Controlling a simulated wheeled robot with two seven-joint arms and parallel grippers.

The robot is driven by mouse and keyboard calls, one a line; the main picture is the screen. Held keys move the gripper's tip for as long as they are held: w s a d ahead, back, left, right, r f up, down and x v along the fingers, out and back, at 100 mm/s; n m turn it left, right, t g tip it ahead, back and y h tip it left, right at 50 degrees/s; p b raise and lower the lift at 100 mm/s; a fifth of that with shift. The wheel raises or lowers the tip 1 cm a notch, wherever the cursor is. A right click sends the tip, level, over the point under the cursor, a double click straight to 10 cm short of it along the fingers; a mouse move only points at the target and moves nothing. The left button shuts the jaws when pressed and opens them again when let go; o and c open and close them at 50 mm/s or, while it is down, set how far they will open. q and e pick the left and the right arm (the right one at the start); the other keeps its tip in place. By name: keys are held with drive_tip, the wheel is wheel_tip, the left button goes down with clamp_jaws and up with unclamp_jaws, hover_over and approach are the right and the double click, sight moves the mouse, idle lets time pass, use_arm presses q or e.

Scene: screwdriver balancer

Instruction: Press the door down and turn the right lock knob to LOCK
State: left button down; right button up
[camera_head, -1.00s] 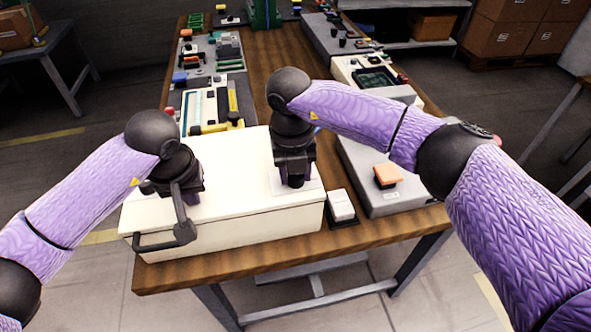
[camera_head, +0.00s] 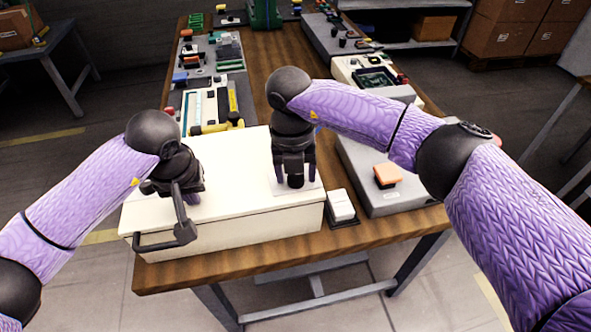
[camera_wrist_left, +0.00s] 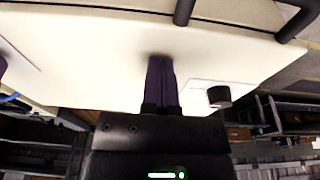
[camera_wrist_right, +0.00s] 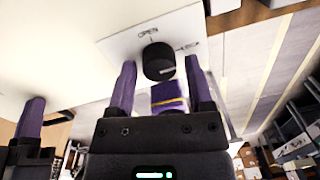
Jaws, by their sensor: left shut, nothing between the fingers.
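The cream box's lid, the door (camera_head: 235,160), lies flat and looks closed. My left gripper (camera_head: 190,198) is shut and empty, its fingertips pointing down at the lid's left part; contact cannot be told. The right lock knob (camera_wrist_right: 158,61) is black and round on a white plate (camera_wrist_right: 124,47) marked OPEN and, at right, LOCK. My right gripper (camera_head: 294,182) is open above that plate, its fingers on either side of the knob; they look apart from it. The knob's pointer is hard to read. The left lock knob (camera_wrist_left: 219,96) stands beside my left fingers.
A grey bar handle (camera_head: 165,240) is at the box's front left. A white block on a black base (camera_head: 341,207) stands close to the box's right side. A grey unit with an orange button (camera_head: 387,175) is further right. Several devices line the bench behind.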

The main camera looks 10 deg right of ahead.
drive_tip(key=shift+o, duration=0.5)
wheel_tip(320, 180, up, 12)
drive_tip(key=shift+a, duration=0.3)
use_arm(q)
drive_tip(key=p+v, duration=0.2)
drive_tip(key=v, duration=0.1)
drive_tip(key=w+p+v, duration=0.1)
drive_tip(key=p+v, duration=0.1)
drive_tip(key=v, duration=0.2)
drive_tip(key=shift+w+r, duration=0.15)
drive_tip(key=shift+w, duration=0.1)
use_arm(e)
wheel_tip(320, 180, up, 5)
hover_over(292, 176)
drive_tip(key=shift+f, duration=0.1)
